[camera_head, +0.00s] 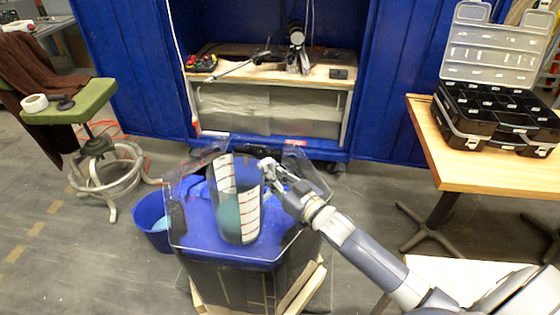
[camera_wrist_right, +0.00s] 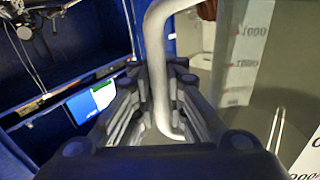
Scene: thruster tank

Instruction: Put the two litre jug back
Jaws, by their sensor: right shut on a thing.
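The two litre jug (camera_head: 239,205) is clear, with white scale strips and red marks. In the head view it is over the blue-topped tank (camera_head: 190,222), slightly tilted; I cannot tell whether its base touches anything. My right gripper (camera_head: 268,168) is at the jug's right side, near its top. In the right wrist view the gripper (camera_wrist_right: 160,95) is shut on the jug's pale handle (camera_wrist_right: 157,60), and the jug's wall with printed numbers (camera_wrist_right: 245,60) fills the right side. My left gripper is not in view.
A blue bucket (camera_head: 152,222) stands left of the tank. A green stool (camera_head: 75,103) is at the left. A wooden table (camera_head: 480,165) with an open black case (camera_head: 490,118) is at the right. A bench (camera_head: 335,84) stands behind, in the blue enclosure.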

